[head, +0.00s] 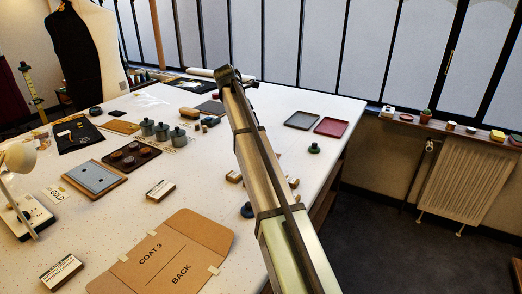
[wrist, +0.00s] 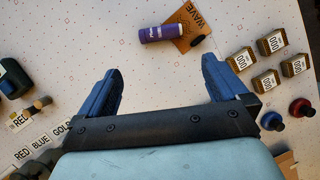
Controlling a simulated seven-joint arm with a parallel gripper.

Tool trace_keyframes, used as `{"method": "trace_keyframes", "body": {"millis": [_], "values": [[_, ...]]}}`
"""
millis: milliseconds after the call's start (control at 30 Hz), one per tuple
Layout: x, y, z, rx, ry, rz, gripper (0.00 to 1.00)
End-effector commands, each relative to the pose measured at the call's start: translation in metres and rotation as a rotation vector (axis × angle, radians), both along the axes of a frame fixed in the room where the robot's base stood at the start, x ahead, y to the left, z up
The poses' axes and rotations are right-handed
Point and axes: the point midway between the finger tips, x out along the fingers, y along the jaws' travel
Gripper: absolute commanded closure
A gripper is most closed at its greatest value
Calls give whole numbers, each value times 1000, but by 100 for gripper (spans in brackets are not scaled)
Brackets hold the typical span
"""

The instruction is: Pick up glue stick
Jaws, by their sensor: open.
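A purple cylinder with a white-lettered label, which looks like the glue stick (wrist: 160,34), lies on its side on the table in the wrist view. Its right end lies over or against an orange-brown card (wrist: 187,18) marked WAVE. My gripper (wrist: 162,70) is open and empty, with its two blue fingers wide apart. The cylinder lies beyond the fingertips, between their lines and apart from both. In the head view my arm runs up the middle, and I cannot make out the fingers there.
Several small boxes (wrist: 270,42) marked 000 stand right of the fingers, near red (wrist: 300,107) and blue (wrist: 272,121) round-topped items. A dark piece (wrist: 201,43) lies by the card. The white table (head: 215,165) has bare patches.

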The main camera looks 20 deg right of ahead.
Motion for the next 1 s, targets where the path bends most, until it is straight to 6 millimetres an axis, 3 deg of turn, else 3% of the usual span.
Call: {"method": "trace_keyframes", "body": {"millis": [267,600,1000], "values": [[1,-5,-18,-6,7,5,0],[7,-26,-69,-6,6,4,0],[12,-40,-93,-6,6,3,0]]}}
